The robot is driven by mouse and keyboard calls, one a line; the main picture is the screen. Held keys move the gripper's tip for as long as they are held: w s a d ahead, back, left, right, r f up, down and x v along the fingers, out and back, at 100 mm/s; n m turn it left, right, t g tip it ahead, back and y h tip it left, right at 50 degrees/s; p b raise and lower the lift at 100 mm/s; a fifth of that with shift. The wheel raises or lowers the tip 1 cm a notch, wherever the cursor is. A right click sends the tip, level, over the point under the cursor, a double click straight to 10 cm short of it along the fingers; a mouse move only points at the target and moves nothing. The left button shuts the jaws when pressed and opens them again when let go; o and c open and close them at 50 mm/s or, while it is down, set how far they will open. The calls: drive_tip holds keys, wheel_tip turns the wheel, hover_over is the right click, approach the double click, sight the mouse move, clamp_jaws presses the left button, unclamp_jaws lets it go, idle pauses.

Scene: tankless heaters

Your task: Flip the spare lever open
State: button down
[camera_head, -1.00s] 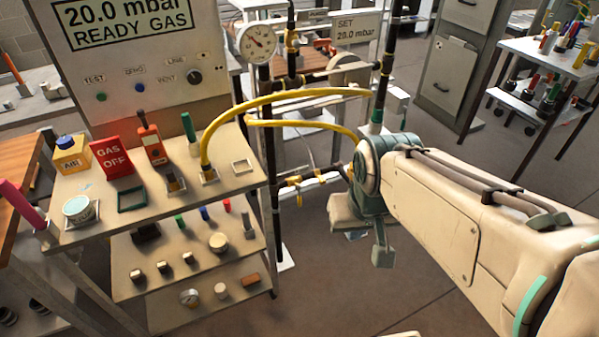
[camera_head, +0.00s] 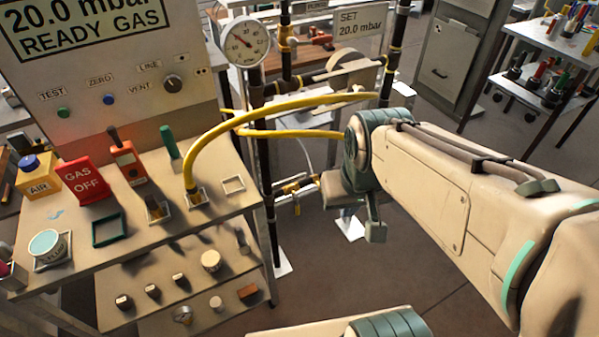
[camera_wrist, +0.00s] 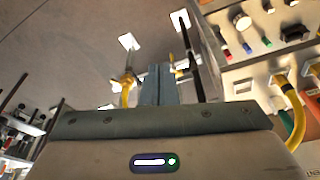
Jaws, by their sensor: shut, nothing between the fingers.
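My gripper (camera_head: 375,232) hangs below my wrist, right of the pipe stand in the head view. In the wrist view its grey fingers (camera_wrist: 160,85) are together with nothing between them. A brass valve with a yellow handle (camera_head: 293,188) sits low on the stand, left of my gripper and apart from it. A brass and yellow fitting (camera_wrist: 127,82) shows just left of the fingers in the wrist view. A red lever (camera_head: 320,40) sits higher on the stand. I cannot read which lever is the spare one.
Yellow hoses (camera_head: 290,103) arch from the bench (camera_head: 150,222) to the stand. The bench holds a red GAS OFF block (camera_head: 85,182) and a yellow AIR block (camera_head: 36,175). A gauge (camera_head: 244,42) tops the stand. Open floor (camera_head: 430,270) lies below my arm.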

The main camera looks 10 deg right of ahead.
drive_tip(key=w+f+n+y+b, duration=0.1)
drive_tip(key=w+f+b, duration=0.85)
drive_tip(key=f, duration=0.25)
drive_tip(key=w+f+n+y+b, duration=0.1)
drive_tip(key=w+f+b, duration=0.85)
drive_tip(key=f, duration=0.35)
drive_tip(key=t+y+b, duration=0.2)
drive_tip(key=y+b, duration=0.2)
drive_tip(key=b, duration=0.8)
approach(297, 205)
drive_tip(key=d+f, duration=0.1)
drive_tip(key=d, duration=0.3)
drive_tip(key=shift+s+a, duration=0.15)
drive_tip(key=shift+s, duration=0.2)
drive_tip(key=shift+g, duration=0.3)
drive_tip(key=b+x, duration=0.3)
drive_tip(key=x, duration=0.7)
